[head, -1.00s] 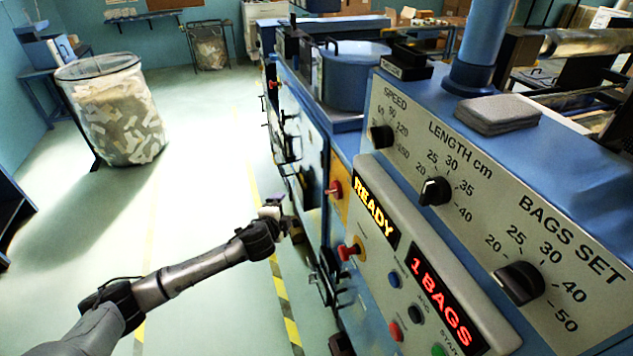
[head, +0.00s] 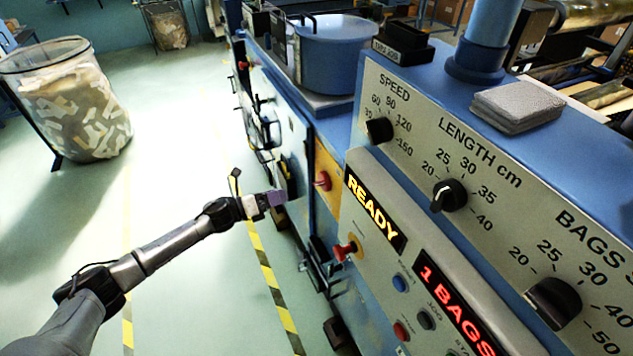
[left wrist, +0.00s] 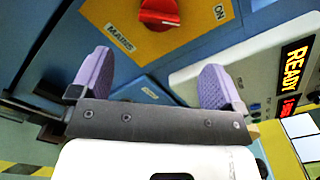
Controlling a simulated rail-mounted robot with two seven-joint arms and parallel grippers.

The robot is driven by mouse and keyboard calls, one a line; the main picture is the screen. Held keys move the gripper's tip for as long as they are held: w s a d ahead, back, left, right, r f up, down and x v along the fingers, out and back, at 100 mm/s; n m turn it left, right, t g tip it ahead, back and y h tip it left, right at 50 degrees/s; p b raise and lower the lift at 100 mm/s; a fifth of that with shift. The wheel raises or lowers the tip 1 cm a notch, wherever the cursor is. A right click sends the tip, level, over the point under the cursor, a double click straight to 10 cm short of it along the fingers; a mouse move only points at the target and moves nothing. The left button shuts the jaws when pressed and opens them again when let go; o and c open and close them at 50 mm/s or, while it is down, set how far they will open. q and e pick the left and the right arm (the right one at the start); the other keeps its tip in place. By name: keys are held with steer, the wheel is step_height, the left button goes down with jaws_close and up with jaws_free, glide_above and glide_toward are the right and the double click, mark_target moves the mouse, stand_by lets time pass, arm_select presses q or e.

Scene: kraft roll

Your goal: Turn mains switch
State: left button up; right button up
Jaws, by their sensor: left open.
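The mains switch is a red rotary knob (left wrist: 160,12) on a yellow plate (left wrist: 125,25) marked MAINS and ON in the left wrist view. In the head view the red knob (head: 323,181) sits on the machine's side, left of the READY display. My left gripper (left wrist: 158,85) is open, its two purple pads apart and empty, with the knob beyond them and clear of them. In the head view the left gripper (head: 278,198) is just left of and slightly below the knob. My right gripper is not in view.
The control panel (head: 480,165) carries black dials and a READY display (head: 374,212). A red stop button (head: 345,250) sticks out below the mains switch. A grey pad stack (head: 517,105) lies on top. A clear bin (head: 68,100) stands on the open floor at left.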

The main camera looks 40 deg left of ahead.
mark_target(315, 183)
arm_select(q)
steer(key=x, duration=1.1)
steer(key=shift+w+d, duration=0.2)
steer(key=shift+w, duration=0.1)
steer(key=shift+w+d, duration=0.35)
steer(key=shift+w, duration=0.3)
steer(key=c, duration=0.9)
steer(key=shift+c, duration=0.2)
